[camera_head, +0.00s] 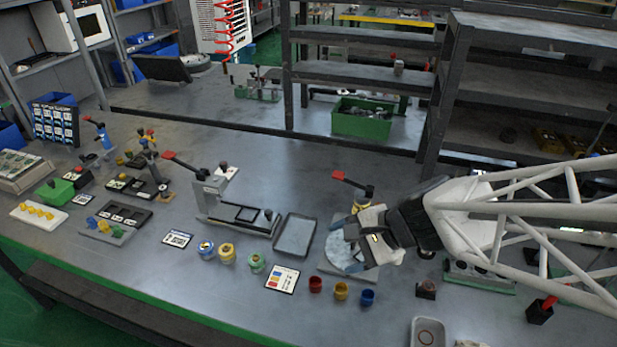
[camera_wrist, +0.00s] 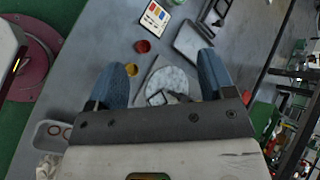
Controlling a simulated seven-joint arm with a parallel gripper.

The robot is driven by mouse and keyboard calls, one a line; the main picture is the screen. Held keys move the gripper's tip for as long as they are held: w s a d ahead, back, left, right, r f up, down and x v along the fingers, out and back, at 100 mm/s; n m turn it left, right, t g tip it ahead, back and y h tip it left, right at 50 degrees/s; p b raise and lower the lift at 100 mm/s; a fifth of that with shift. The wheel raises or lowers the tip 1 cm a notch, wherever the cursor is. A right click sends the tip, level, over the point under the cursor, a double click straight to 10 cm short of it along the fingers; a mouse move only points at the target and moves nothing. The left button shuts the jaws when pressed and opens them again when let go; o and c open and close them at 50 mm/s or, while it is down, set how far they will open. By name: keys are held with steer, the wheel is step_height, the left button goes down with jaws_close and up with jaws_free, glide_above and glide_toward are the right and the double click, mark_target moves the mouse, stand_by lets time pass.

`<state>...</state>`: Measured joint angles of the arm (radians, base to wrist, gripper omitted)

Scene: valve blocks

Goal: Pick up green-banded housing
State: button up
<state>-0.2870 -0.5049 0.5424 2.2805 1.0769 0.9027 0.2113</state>
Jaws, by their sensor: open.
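The green-banded housing (camera_head: 256,262) stands on the bench left of centre in the head view, at the right end of a row with a blue-banded housing (camera_head: 206,250) and a yellow-banded housing (camera_head: 227,253). I cannot make it out in the wrist view. My gripper (camera_head: 358,252) is to its right, above a plate with a pale round disc (camera_head: 341,247). In the wrist view my gripper (camera_wrist: 165,78) is open with its two blue fingers wide apart. The disc (camera_wrist: 172,78) shows between and below them, and nothing is held.
A colour-marked card (camera_head: 283,279) and red (camera_head: 315,284), yellow (camera_head: 341,290) and blue (camera_head: 367,297) cups stand near the front edge. A grey tray (camera_head: 295,235) lies between housing and gripper. A red-handled lever fixture (camera_head: 236,208) stands behind the row.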

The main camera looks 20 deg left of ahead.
steer(key=w+a+f+m+y, duration=0.3)
steer(key=a+f+m, duration=0.35)
steer(key=a, duration=0.35)
steer(key=m+t, duration=0.3)
steer(key=m, duration=0.3)
glide_toward(258, 258)
steer(key=shift+w+a+f+y, duration=0.2)
steer(key=shift+a+f, duration=0.1)
steer(key=shift+a, duration=0.2)
steer(key=shift+w+a+f+y, duration=0.1)
steer(key=shift+a+f+y, duration=0.15)
steer(key=shift+a, duration=0.2)
steer(key=shift+a+f+m, duration=0.2)
steer(key=shift+f+m, duration=0.15)
steer(key=shift+f, duration=0.15)
steer(key=shift+x, duration=1.3)
steer(key=shift+a, duration=0.1)
steer(key=shift+x, duration=2.55)
